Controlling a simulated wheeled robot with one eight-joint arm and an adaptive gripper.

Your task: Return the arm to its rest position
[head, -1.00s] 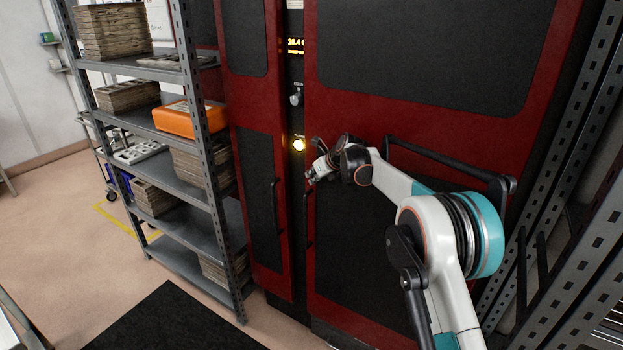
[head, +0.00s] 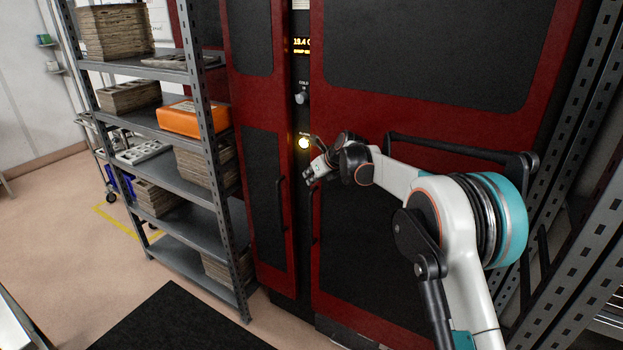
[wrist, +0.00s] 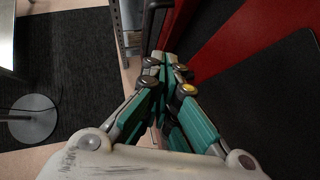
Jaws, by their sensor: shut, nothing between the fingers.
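My gripper (head: 308,180) is near the middle of the head view, at the end of my white and teal arm. Whether the fingertips touch the cabinet cannot be told from the head view.
A grey metal shelf (head: 184,183) on the left holds stacked blocks and an orange case (head: 194,118). The cabinet has black door handles (head: 281,206). A black mat (head: 175,322) lies on the floor. A metal rack post (head: 560,190) stands close on the right.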

